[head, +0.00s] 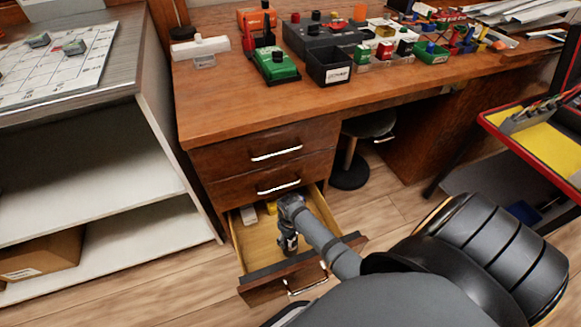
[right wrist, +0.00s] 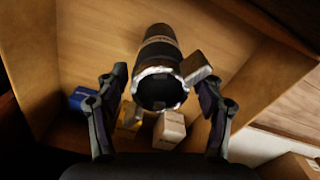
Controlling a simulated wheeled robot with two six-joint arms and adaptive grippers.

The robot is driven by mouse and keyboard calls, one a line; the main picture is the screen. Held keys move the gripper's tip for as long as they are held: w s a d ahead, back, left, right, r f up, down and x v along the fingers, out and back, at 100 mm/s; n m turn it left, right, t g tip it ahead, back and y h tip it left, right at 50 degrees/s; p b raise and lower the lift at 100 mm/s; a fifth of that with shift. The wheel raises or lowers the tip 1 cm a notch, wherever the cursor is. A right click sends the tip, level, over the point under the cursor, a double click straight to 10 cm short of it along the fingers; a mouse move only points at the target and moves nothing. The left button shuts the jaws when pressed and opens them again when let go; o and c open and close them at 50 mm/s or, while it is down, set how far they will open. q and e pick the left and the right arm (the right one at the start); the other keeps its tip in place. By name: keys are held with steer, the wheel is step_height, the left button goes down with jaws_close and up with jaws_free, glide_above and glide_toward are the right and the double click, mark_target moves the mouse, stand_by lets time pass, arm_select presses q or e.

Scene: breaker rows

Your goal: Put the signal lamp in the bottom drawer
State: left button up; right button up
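The bottom drawer (head: 262,217) of the wooden desk is pulled open. My right arm reaches down into it, with the right gripper (head: 288,245) inside. In the right wrist view, a black cylinder with a silver ring at its near end, seemingly the signal lamp (right wrist: 158,50), lies between the fingers of the right gripper (right wrist: 163,80), over the drawer floor. The fingers stand apart with a visible gap on each side of it. A small grey-brown block (right wrist: 195,67) is at its right side. In the head view I cannot make the lamp out. My left gripper is not in view.
The drawer also holds a yellow box (right wrist: 128,120), a white box (right wrist: 169,130) and a blue item (right wrist: 82,98). Two shut drawers (head: 277,153) are above. A stool (head: 350,170) stands right of the drawers, a white shelf (head: 130,170) left. The desktop is crowded at the back.

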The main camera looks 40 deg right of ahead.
steer(key=shift+o, duration=0.2)
steer(key=shift+r, duration=0.4)
arm_select(q)
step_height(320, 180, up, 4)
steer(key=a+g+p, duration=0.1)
steer(key=p, duration=0.3)
arm_select(e)
step_height(320, 180, up, 6)
steer(key=shift+r, duration=0.15)
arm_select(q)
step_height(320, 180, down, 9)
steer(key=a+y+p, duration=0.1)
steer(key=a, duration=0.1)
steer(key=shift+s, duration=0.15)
arm_select(e)
step_height(320, 180, up, 5)
steer(key=shift+r, duration=0.1)
